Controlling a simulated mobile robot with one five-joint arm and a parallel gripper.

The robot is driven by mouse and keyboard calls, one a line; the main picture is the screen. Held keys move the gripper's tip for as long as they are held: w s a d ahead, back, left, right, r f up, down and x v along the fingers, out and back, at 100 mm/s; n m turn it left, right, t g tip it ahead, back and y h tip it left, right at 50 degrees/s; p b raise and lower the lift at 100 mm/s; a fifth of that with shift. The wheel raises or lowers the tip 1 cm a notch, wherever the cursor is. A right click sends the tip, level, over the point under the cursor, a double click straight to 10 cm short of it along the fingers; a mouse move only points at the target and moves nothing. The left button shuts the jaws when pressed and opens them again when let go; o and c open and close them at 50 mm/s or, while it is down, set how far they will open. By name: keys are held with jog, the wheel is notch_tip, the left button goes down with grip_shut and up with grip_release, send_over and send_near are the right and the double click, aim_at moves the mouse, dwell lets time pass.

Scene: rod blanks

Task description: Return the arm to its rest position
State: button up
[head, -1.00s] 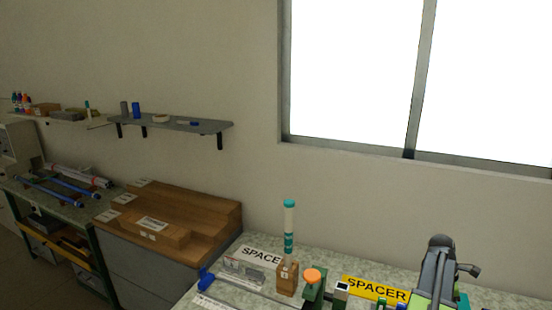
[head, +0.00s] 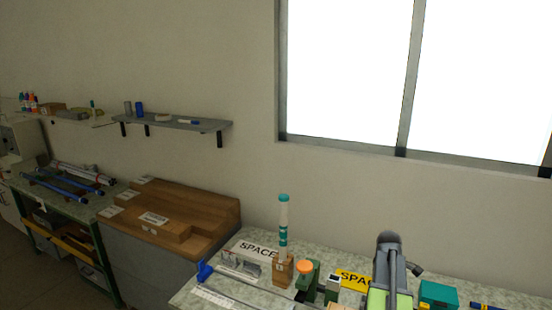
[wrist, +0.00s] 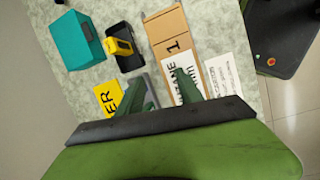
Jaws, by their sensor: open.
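My gripper (wrist: 163,94) shows at the bottom of the wrist view, with its two green fingers apart and nothing between them. It hangs above the speckled worktop. In the head view my arm (head: 388,270) stands at the lower right, in front of the yellow SPACER sign (head: 352,278) and covering part of it. The gripper's fingers cannot be made out in the head view.
A teal box (head: 438,294), a wooden block holding a white-and-teal tube (head: 284,228), and an orange-topped green fixture (head: 305,268) stand on the worktop. The wrist view shows a yellow tool (wrist: 120,47) in a black tray and a cardboard box (wrist: 170,36).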

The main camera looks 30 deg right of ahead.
jog(key=w+a+m+t, duration=0.1)
jog(key=w+a, duration=0.5)
jog(key=a, duration=0.6)
jog(key=w+a+m+t, duration=0.1)
jog(key=w+a, duration=0.6)
jog(key=a, duration=0.5)
jog(key=w+a+m+y, duration=0.1)
jog(key=a+m, duration=0.3)
jog(key=a, duration=2.4)
jog(key=shift+a+f+y, duration=0.2)
jog(key=shift+f+y, duration=0.25)
jog(key=shift+y, duration=0.35)
